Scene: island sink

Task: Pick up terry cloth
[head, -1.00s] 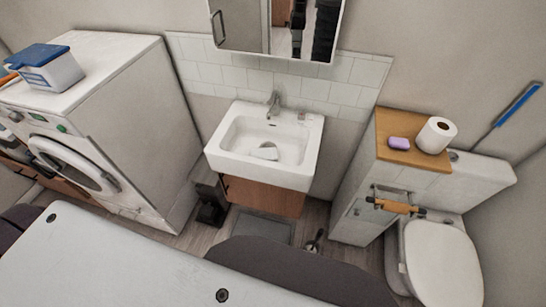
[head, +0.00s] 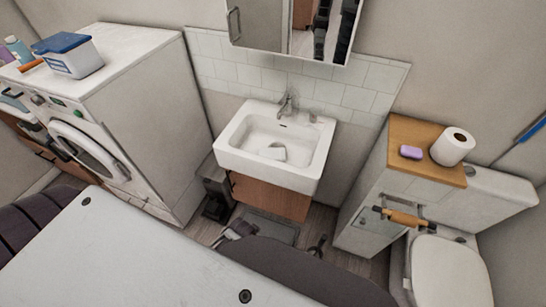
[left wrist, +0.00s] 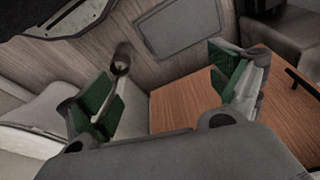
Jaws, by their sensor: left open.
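A small pale, whitish item (head: 274,152) lies in the basin of the white sink (head: 229,155); it may be the terry cloth, but it is too small to tell. My left gripper (left wrist: 165,95) is open and empty in the left wrist view, with green pads on both fingers. It points down toward the floor beside the brown cabinet front (left wrist: 190,108), and the basin does not clearly show there. In the head view a grey shape (head: 240,229) below the sink, possibly this gripper, shows past my body. My right gripper is not in view.
A washing machine (head: 140,120) stands left, with a blue-lidded box (head: 72,60) on top. A wooden-topped cabinet (head: 430,172) with purple soap (head: 411,152) and a paper roll (head: 452,146) stands right, by the toilet (head: 450,275). A floor mat (left wrist: 183,32) lies below the sink.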

